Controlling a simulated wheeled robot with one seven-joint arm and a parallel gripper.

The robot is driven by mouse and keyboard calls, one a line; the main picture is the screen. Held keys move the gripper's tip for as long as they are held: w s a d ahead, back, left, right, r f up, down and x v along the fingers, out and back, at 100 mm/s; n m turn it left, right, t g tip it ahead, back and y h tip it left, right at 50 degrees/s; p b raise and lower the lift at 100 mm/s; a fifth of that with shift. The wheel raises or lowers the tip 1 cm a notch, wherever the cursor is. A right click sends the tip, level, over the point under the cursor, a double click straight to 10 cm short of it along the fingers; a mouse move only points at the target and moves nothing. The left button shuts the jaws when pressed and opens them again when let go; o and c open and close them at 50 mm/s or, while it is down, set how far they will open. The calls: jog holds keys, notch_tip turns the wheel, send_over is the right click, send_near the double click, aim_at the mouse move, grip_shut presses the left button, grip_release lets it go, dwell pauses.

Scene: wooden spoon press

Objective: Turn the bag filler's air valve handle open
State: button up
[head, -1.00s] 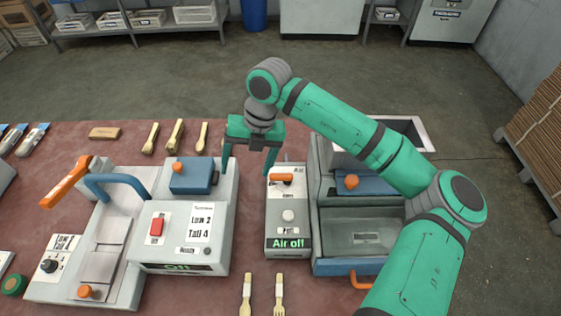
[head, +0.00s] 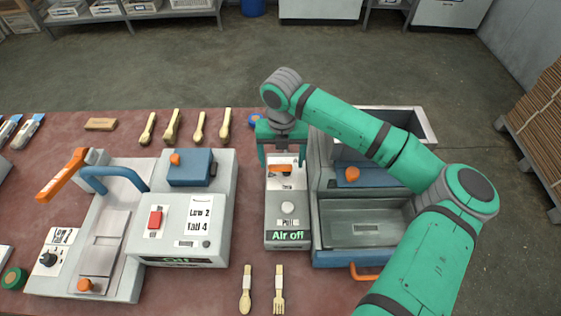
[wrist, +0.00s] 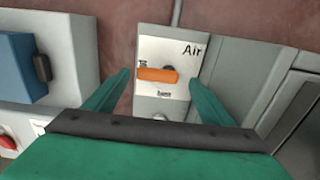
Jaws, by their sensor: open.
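The air valve handle (head: 281,168) is a short orange bar lying crosswise on the pale top panel of the grey air box (head: 287,237). The box's display reads "Air off". In the wrist view the orange handle (wrist: 158,75) lies between my fingertips, below the "Air" label, with its pivot at its right end. My gripper (head: 281,160) is open over the panel, one finger on each side of the handle. The wrist view also shows my gripper (wrist: 160,82) with its fingers apart from the handle. Finger height above the panel is hard to tell.
The bag filler (head: 366,237) with a grey tray and orange front handle stands directly right of the air box. A white press machine (head: 181,232) stands to the left. Wooden spoons (head: 199,127) lie behind it. A spoon (head: 246,290) and fork (head: 279,290) lie in front.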

jog(key=shift+a+f, duration=0.2)
jog(key=shift+f, duration=0.7)
jog(key=c, duration=1.1)
